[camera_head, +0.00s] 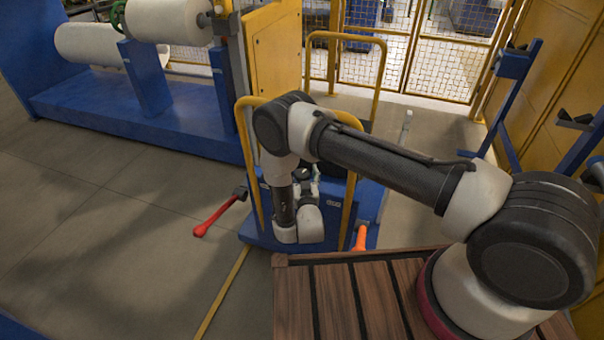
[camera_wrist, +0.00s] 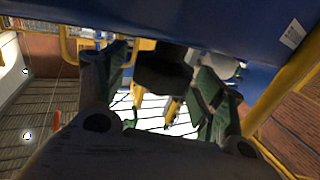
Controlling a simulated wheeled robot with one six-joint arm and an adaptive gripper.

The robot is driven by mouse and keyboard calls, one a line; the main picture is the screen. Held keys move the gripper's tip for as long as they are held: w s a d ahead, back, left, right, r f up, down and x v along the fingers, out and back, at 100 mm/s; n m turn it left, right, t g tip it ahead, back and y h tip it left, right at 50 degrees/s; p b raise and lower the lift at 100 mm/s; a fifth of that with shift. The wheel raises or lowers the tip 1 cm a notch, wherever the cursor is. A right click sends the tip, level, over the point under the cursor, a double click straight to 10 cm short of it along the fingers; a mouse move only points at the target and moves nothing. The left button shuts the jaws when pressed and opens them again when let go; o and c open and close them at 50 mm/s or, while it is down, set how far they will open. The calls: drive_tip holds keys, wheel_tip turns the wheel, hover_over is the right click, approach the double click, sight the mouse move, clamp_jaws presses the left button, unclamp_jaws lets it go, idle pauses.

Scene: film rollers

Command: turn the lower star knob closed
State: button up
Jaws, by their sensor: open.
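A dark, blurred knob (camera_wrist: 165,64) shows in the wrist view below a blue panel (camera_wrist: 215,32). Its star shape and whether it is the lower one cannot be made out. My gripper (camera_wrist: 160,88) is open, with one green-padded finger on each side of the knob in the picture. I see no clear contact, and I cannot tell how deep the knob sits between the fingers.
Yellow tube rails (camera_head: 348,205) rise close on both sides of my wrist. White rolls (camera_head: 165,20) sit on a blue frame behind.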

drive_tip(key=shift+w, duration=0.3)
drive_tip(key=shift+c, duration=0.2)
drive_tip(key=c, duration=1)
